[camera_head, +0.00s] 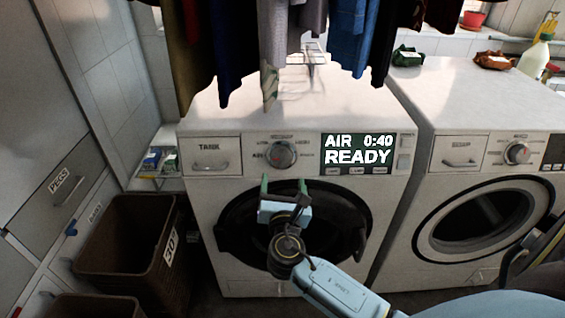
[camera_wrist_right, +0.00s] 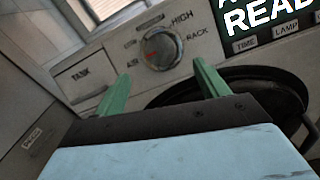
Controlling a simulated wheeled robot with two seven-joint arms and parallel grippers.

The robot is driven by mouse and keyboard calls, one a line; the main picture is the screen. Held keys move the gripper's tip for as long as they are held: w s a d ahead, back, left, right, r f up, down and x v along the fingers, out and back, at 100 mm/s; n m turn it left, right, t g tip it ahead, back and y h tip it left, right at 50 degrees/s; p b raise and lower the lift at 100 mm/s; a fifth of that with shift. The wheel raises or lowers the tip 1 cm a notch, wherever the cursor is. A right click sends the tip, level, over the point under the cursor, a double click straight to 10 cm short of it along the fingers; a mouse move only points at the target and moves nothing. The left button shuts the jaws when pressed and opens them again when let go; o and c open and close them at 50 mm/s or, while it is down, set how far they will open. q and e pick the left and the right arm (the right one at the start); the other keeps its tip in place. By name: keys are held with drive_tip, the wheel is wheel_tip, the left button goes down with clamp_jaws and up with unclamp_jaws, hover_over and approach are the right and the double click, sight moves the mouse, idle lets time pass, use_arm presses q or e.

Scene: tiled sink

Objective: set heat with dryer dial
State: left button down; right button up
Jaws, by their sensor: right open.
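The dryer (camera_head: 240,175) is the left white machine. Its round dial (camera_head: 280,155) has a grey knob with a red mark and sits left of the display (camera_head: 358,150), which reads "AIR 0:40 READY". In the right wrist view the dial (camera_wrist_right: 160,48) shows ahead, with the labels AIR, HIGH and RACK around it. My right gripper (camera_head: 284,186) is open and empty, below the dial and in front of the dark door. Its green fingers (camera_wrist_right: 158,85) point toward the panel on either side of the dial, apart from it. My left gripper is not in view.
Clothes (camera_head: 275,45) hang over the dryer top. A second machine (camera_head: 485,150) stands close on the right. A brown bin (camera_head: 125,250) and a drawer marked PEGS (camera_head: 55,190) are at the left. Buttons marked TIME and LAMP (camera_wrist_right: 285,30) sit under the display.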

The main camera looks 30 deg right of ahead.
sight(282, 160)
drive_tip(key=x, duration=0.8)
drive_tip(key=shift+b, duration=0.4)
drive_tip(key=shift+w+d, duration=0.35)
drive_tip(key=shift+w, duration=0.15)
drive_tip(key=c, duration=1)
drive_tip(key=shift+o, duration=0.2)
